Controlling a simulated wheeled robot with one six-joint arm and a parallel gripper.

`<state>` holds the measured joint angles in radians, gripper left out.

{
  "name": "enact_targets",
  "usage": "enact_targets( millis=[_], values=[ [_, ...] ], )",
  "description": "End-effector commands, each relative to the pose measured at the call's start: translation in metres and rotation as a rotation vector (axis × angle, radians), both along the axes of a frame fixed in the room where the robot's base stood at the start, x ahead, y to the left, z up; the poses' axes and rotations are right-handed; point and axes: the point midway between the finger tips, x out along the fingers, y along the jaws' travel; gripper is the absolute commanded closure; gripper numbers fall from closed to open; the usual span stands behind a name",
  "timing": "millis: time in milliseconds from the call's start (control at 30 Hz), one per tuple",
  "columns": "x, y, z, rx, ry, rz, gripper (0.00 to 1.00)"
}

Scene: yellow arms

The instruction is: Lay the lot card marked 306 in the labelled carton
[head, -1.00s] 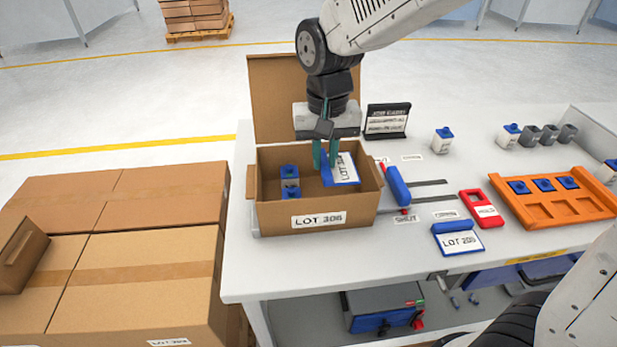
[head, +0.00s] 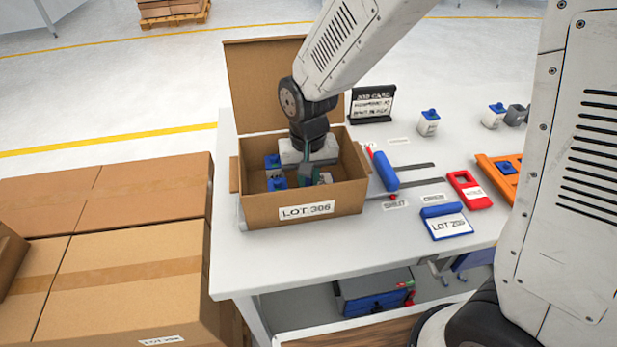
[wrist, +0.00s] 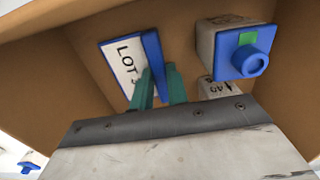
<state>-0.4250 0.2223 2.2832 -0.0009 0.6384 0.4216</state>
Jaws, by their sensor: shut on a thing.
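The carton (head: 350,196) stands open on the table with LOT 306 on its front label (head: 307,210). My gripper (head: 308,176) is down inside it. In the wrist view the green fingers (wrist: 158,88) are shut on the blue edge of the lot card (wrist: 122,66). The card's white face reads LOT, and its number is hidden behind the fingers. The card is low in the carton, close to the cardboard; I cannot tell whether it touches the bottom.
Another lot card (head: 447,224), apparently LOT 205, lies on the table at the right. A blue-handled slide (head: 384,170), a red-framed tag (head: 470,190) and an orange tray (head: 497,172) are right of the carton. The carton's raised back flap (head: 262,85) stands behind my gripper.

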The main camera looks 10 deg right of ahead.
Motion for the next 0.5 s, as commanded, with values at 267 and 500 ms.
enact_targets(
  millis=[267, 500],
  values=[
    [0.0004, 0.0000, -0.0015, 0.001, -0.001, 0.000, 1.00],
    [0.0006, 0.0000, -0.0013, 0.001, -0.002, -0.001, 0.63]
  ],
)
